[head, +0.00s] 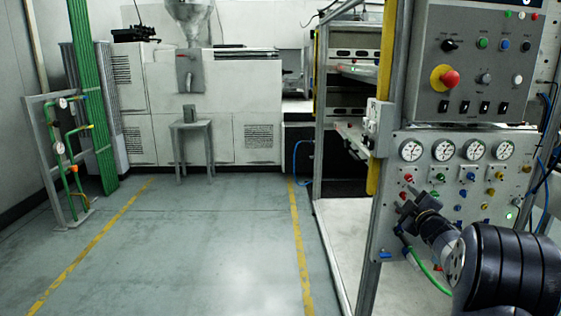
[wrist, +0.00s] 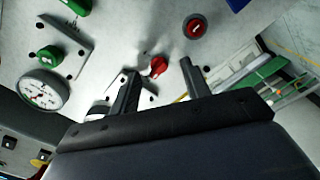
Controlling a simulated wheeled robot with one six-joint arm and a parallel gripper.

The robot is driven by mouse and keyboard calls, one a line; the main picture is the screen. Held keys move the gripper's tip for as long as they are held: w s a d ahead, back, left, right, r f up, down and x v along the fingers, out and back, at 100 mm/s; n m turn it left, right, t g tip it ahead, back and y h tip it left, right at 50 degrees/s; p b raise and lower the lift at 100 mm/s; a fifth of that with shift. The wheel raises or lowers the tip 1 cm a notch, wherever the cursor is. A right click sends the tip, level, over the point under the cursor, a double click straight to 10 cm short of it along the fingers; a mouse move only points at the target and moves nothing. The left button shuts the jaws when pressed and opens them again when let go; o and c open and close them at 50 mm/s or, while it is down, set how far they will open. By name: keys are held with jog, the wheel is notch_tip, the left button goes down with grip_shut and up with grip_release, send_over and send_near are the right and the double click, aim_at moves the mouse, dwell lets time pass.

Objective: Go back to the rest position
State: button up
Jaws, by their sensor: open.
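My gripper (head: 405,204) is at the lower right of the head view, in front of the grey valve panel (head: 400,168) with gauges and coloured knobs. In the wrist view my gripper (wrist: 161,68) has its two dark fingers apart, with nothing held between them. A red knob (wrist: 158,67) on the panel shows between the fingertips. I cannot tell whether the fingers touch it. A red round fitting (wrist: 195,27) is above the right finger, and a gauge (wrist: 43,90) is at the left.
A control box (head: 478,65) with a red emergency stop button hangs above the panel. A yellow and grey frame post (head: 383,90) stands left of it. A small grey stool (head: 192,148) stands at the back. The floor (head: 200,240) at centre left is clear.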

jog(key=m+p, duration=0.1)
jog(key=m, duration=0.1)
jog(key=m+p, duration=0.4)
jog(key=shift+d+r, duration=0.1)
jog(key=shift+r, duration=0.15)
jog(key=m+p, duration=0.4)
jog(key=m, duration=0.1)
jog(key=shift+d, duration=0.1)
jog(key=shift+f+m+p, duration=0.1)
jog(key=shift+m+p, duration=0.25)
jog(key=shift+m, duration=0.15)
jog(key=shift+s+f, duration=0.1)
jog(key=shift+s, duration=0.45)
